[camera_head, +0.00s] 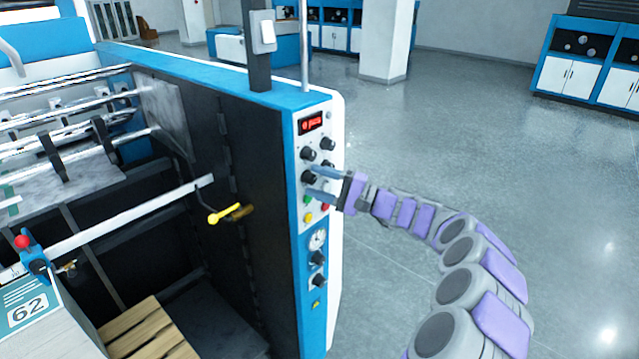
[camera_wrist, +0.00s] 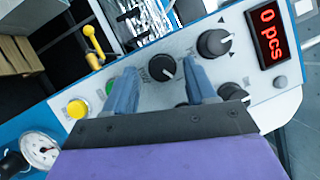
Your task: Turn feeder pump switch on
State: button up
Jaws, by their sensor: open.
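The control panel (camera_head: 318,140) is the white and blue end face of the machine. It carries several black rotary knobs; their labels are too small to read, so I cannot tell which is the feeder pump switch. My gripper (camera_head: 311,183) reaches the panel from the right, its two blue-grey fingers open at the middle knob (camera_head: 307,177). In the wrist view my gripper (camera_wrist: 160,83) has its fingers apart, with a black knob (camera_wrist: 162,68) with a white pointer line between and just beyond them. Whether they touch it is unclear. The right finger partly covers the panel near another knob (camera_wrist: 232,91).
A larger knob (camera_wrist: 215,43) with arrow marks sits beside the red "0 pcs" display (camera_wrist: 267,35). A yellow button (camera_wrist: 77,108), a green button (camera_wrist: 110,87) and a gauge (camera_wrist: 40,149) are nearby. A yellow-ended lever (camera_head: 228,214) is left of the panel. Open floor (camera_head: 450,140) lies right.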

jog(key=p+v, duration=0.1)
jog(key=v, duration=1.6)
jog(key=shift+d, duration=0.25)
